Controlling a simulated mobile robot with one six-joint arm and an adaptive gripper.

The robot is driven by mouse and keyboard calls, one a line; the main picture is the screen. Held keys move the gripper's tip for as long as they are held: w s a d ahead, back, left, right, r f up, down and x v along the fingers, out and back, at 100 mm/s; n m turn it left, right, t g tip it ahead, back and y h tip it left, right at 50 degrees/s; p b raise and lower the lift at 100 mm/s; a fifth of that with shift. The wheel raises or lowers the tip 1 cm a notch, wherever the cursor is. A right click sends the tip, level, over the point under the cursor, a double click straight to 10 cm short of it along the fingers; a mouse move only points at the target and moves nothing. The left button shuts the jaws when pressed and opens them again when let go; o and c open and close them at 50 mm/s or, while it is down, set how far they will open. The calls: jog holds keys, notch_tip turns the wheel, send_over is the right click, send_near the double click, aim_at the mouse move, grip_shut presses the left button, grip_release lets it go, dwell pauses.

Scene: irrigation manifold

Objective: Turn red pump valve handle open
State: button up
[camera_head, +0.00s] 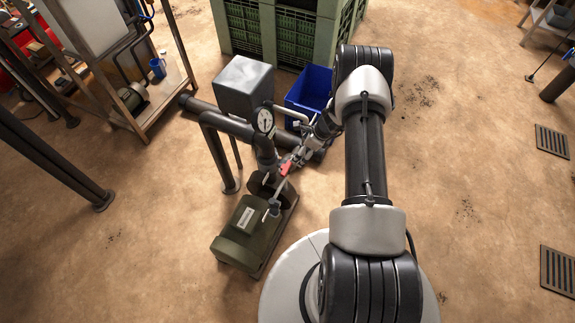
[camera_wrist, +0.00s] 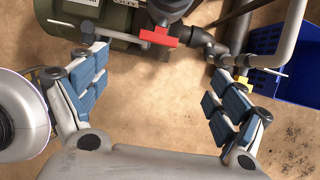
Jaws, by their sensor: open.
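The red pump valve handle (camera_head: 285,168) sits on the pipework beside the gauge, above the green pump motor (camera_head: 240,232). In the wrist view the red handle (camera_wrist: 158,37) lies crosswise near the top, on a dark grey pipe fitting (camera_wrist: 168,12). My gripper (camera_wrist: 155,92) is open and empty, its blue-padded fingers wide apart to the left and right. The handle shows ahead, in the span between the fingers, and nothing is gripped. In the head view my gripper (camera_head: 298,158) is close to the handle, partly hidden by my arm; I cannot tell the exact gap.
A round gauge (camera_head: 265,120) and a grey box (camera_head: 244,86) stand by the pipes. A blue bin (camera_head: 309,88) is behind my gripper, with a green crate (camera_head: 255,30) further back. A metal rack (camera_head: 150,100) stands at left. The floor at right is mostly clear.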

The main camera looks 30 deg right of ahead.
aim_at(286, 167)
jog(key=b+x, duration=0.6)
jog(key=x, duration=1.2)
jog(key=shift+s+d+f+b, duration=0.1)
jog(key=shift+s+d+b, duration=0.1)
jog(key=shift+b, duration=0.15)
jog(key=c, duration=1.1)
jog(key=shift+o, duration=0.2)
jog(key=p, duration=0.4)
jog(key=shift+a+r+t+h, duration=0.25)
jog(key=shift+r+t+h, duration=0.05)
jog(key=shift+r, duration=0.1)
jog(key=p, duration=0.4)
jog(key=shift+t+h, duration=0.3)
jog(key=shift+h, duration=0.1)
jog(key=shift+p, duration=1.25)
jog(key=shift+f+t+h+p, duration=0.2)
jog(key=shift+t+h+p, duration=0.15)
jog(key=shift+p, duration=0.65)
jog(key=shift+f, duration=0.15)
